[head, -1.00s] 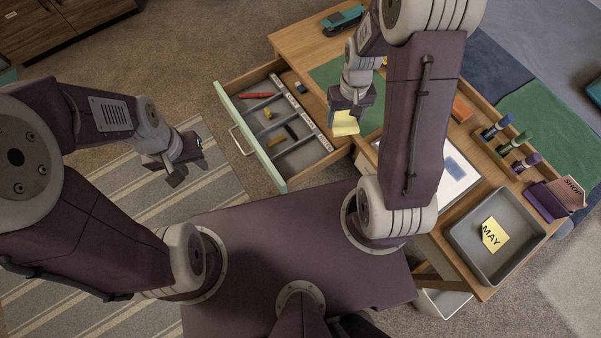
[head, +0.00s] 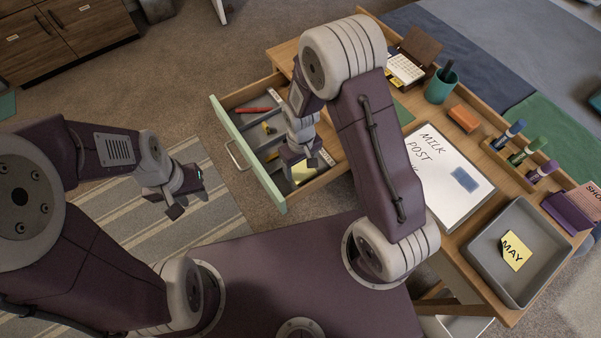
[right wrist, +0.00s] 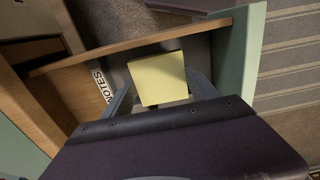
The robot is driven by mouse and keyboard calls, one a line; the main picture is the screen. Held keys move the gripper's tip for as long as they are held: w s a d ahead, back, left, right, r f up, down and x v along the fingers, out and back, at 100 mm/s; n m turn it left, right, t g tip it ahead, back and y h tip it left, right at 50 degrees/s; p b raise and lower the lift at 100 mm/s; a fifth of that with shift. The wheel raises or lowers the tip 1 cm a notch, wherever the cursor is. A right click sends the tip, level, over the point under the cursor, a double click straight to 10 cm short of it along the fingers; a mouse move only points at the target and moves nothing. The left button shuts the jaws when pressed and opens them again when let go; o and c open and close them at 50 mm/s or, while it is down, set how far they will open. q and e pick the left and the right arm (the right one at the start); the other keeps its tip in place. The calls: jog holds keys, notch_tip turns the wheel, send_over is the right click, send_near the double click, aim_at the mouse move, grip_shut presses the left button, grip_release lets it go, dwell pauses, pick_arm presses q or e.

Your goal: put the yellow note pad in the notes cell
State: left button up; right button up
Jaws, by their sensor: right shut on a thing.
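The yellow note pad (right wrist: 158,78) is gripped between the fingers of my right gripper (right wrist: 162,92). In the head view the pad (head: 302,173) shows just past my right gripper (head: 297,176), over the near end of the open drawer (head: 279,203). The notes cell is the end compartment, marked by a NOTES label (right wrist: 102,85); its grey floor shows around the pad in the right wrist view. I cannot tell how high the pad is above that floor. My left gripper (head: 186,203) is empty and looks open, over the striped rug, away from the drawer.
Other drawer cells hold a red item (head: 256,110) and small yellow and dark items. On the desk are a whiteboard (head: 445,185), an orange block (head: 464,118), a teal cup (head: 440,88), a marker rack and a grey tray (head: 487,262) with a MAY note.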

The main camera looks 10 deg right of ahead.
aim_at(301, 170)
jog(key=shift+f+b, duration=0.5)
jog(key=shift+f, duration=1.3)
jog(key=shift+s+f, duration=0.1)
jog(key=shift+f, duration=0.05)
jog(key=o, duration=1.5)
jog(key=shift+o, duration=0.2)
